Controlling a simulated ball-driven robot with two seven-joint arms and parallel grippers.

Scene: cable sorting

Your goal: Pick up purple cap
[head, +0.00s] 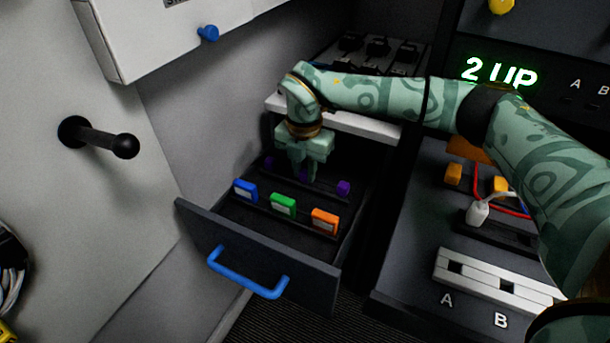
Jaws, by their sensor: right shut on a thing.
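My right gripper (303,175) reaches down from above into the open drawer (258,245), behind the front row of caps. It is shut on a purple cap (303,174), which is mostly hidden between the fingers. Another purple cap (343,188) sits to the right in the same back row. A further purple piece (269,163) shows to the left, partly in shadow. I cannot tell whether the held cap is clear of its slot. My left gripper is not in view.
The front row holds a blue cap (245,190), a green cap (283,205) and an orange cap (325,221). The drawer has a blue handle (247,275). To the right stands a panel with sockets and a white plug (477,213). A black knob (124,146) juts out at left.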

